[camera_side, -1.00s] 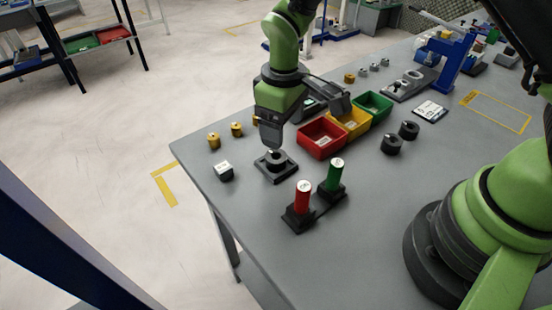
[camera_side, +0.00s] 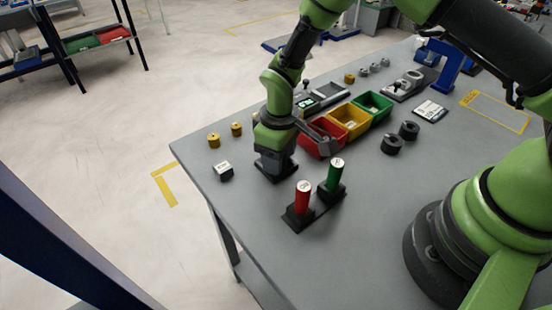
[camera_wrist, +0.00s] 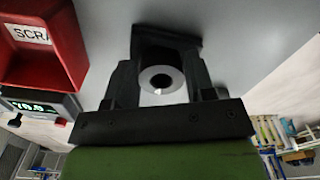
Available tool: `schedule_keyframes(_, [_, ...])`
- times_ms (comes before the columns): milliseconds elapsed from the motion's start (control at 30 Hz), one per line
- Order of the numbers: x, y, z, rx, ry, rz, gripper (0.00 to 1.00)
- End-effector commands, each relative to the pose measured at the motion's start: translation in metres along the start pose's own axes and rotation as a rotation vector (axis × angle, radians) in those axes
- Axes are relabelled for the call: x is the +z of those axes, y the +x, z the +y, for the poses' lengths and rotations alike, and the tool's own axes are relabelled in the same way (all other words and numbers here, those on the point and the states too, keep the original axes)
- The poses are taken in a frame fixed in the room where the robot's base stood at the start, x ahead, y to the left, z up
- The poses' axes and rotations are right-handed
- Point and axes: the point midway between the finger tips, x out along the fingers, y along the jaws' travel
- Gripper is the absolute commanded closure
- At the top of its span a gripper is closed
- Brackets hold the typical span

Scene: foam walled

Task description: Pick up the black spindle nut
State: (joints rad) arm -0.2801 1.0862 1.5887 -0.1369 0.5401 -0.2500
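In the wrist view, a round black part with a pale metal ring and a central hole (camera_wrist: 161,80) sits between the fingers of my gripper (camera_wrist: 160,92). It stands at a square black base (camera_wrist: 166,38). In the side view my gripper (camera_side: 275,166) is lowered over this base and mostly hides it. The fingers straddle the part closely; whether they touch it is not clear. Two other black round parts, one nearer (camera_side: 391,145) and one farther (camera_side: 409,130), lie on the table to the right. I cannot tell for certain which is the spindle nut.
A red cylinder (camera_side: 303,198) and a green cylinder (camera_side: 335,175) stand in black holders close in front of my gripper. Red (camera_side: 318,146), yellow (camera_side: 350,122) and green (camera_side: 376,104) bins stand behind it. A small white-topped block (camera_side: 223,171) is to the left.

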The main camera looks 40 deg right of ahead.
Motion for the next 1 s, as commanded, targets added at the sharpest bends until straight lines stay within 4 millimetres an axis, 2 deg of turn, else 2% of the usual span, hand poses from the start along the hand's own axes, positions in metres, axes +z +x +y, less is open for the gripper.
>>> schedule_keyframes(33, [0.0,0.0,0.0,0.0,0.0,0.0,0.61])
schedule_keyframes(100, [0.0,0.0,0.0,0.0,0.0,0.0,0.78])
schedule_keyframes(133, [0.0,0.0,0.0,0.0,0.0,0.0,0.81])
schedule_keyframes(367, [0.0,-0.001,0.0,0.0,0.0,0.0,0.81])
schedule_keyframes(467, [-0.001,-0.007,0.0,0.0,-0.001,0.002,0.81])
schedule_keyframes(567, [-0.001,-0.022,0.0,0.001,-0.001,0.005,0.81])
schedule_keyframes(800, [-0.001,-0.072,0.0,0.001,-0.001,0.006,0.81])
schedule_keyframes(1000, [-0.001,-0.097,0.0,0.001,-0.002,0.002,0.81])
